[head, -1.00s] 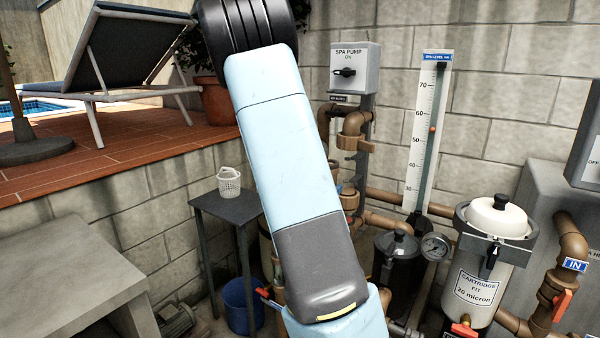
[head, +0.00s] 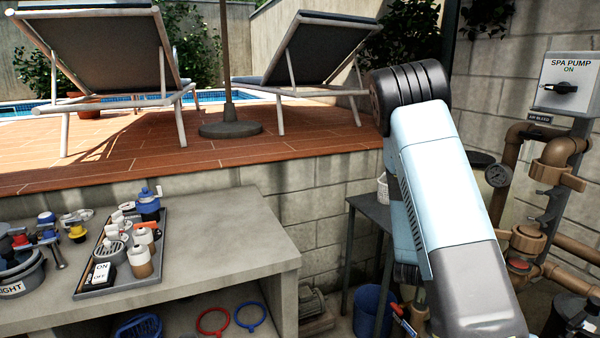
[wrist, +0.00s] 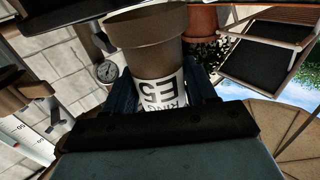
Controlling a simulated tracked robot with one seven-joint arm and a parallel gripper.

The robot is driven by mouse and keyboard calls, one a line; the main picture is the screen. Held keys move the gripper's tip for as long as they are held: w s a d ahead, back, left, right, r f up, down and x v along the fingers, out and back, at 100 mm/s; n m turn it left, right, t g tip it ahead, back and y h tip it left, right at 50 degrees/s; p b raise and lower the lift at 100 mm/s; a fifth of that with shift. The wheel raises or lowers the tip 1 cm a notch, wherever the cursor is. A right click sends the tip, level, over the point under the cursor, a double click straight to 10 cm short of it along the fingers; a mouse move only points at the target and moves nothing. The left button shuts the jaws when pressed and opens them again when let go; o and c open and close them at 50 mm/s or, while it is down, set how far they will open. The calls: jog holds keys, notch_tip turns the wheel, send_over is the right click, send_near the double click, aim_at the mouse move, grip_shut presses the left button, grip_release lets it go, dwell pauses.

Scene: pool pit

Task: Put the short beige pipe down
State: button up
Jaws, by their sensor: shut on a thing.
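In the wrist view, the short beige pipe (wrist: 146,48) is a brownish-beige tube with a wide open rim. It carries a white label with dark print, partly reading "E5". My gripper (wrist: 162,84) is shut on it, with a dark blue finger on each side of the labelled part. The pipe is up in the air and touches nothing else that I can see. Its lower end is hidden behind the dark gripper body. In the head view my arm shows at the right, but neither the gripper nor the pipe can be seen.
A grey bench (head: 218,236) stands at the left, its right part bare. On it are a tray (head: 88,288) of small parts and a grey tub (head: 20,275). A small dark table (head: 368,208) stands behind my arm, with brown pipework (head: 575,250) at the right.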

jog(key=w+a+f+n+t+y, duration=0.2)
jog(key=a+f+n+y, duration=0.3)
jog(key=a+f+y, duration=0.3)
jog(key=a+f, duration=0.4)
jog(key=a, duration=0.3)
jog(key=shift+n+y, duration=0.4)
jog(key=shift+d, duration=0.1)
